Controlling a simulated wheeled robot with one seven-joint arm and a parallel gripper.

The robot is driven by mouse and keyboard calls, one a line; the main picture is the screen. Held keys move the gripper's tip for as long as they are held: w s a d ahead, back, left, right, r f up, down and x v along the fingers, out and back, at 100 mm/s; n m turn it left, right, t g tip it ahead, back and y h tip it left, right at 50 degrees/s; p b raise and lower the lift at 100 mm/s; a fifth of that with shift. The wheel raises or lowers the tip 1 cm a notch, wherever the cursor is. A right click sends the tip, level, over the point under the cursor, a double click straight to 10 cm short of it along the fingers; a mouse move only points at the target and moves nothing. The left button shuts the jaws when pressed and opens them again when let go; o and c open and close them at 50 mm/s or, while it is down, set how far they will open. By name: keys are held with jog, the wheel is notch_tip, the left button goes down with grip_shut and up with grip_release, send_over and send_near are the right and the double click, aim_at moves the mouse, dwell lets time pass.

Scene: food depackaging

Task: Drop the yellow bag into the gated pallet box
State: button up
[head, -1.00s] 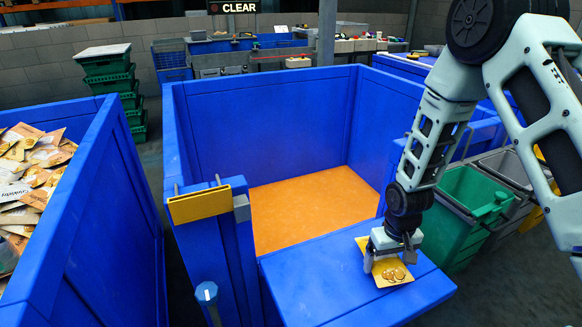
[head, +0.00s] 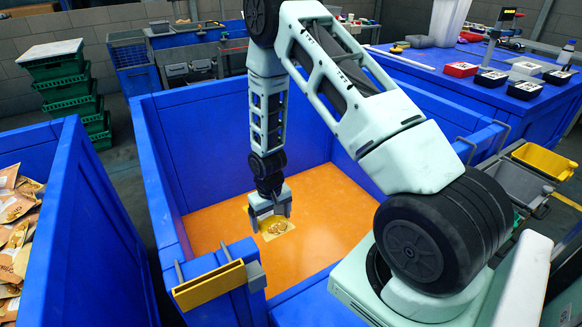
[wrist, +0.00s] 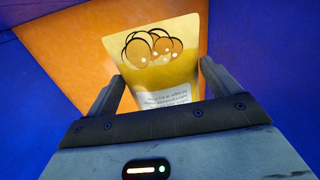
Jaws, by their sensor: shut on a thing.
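The yellow bag (head: 274,229) hangs from my gripper (head: 270,212) over the orange floor of the gated pallet box (head: 200,177). The box has blue walls and looks empty inside. In the wrist view, the yellow bag (wrist: 158,68) shows a printed cluster of round shapes and small text, and its near end sits between the two fingers of my gripper (wrist: 158,85). My gripper is shut on the bag. The height of the bag above the orange floor is hard to tell.
A second blue box (head: 85,215) full of brown packets (head: 18,225) stands at the left. Green stacked crates (head: 72,95) stand behind left. A blue bench (head: 440,65) with small trays is at the back right.

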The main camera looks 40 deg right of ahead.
jog(key=d+r+m+p, duration=0.3)
jog(key=d+r+p, duration=0.4)
jog(key=d+p, duration=0.3)
jog(key=f, duration=0.2)
jog(key=f+b, duration=0.1)
jog(key=f, duration=0.2)
jog(key=shift+s+d+f+b, duration=0.1)
jog(key=shift+s+f+b, duration=0.2)
jog(key=shift+s+b, duration=0.1)
jog(key=o, duration=0.8)
jog(key=shift+r, duration=0.1)
notch_tip(320, 180, up, 17)
jog(key=b, duration=0.2)
jog(key=shift+r+b, duration=0.15)
jog(key=shift+b, duration=0.25)
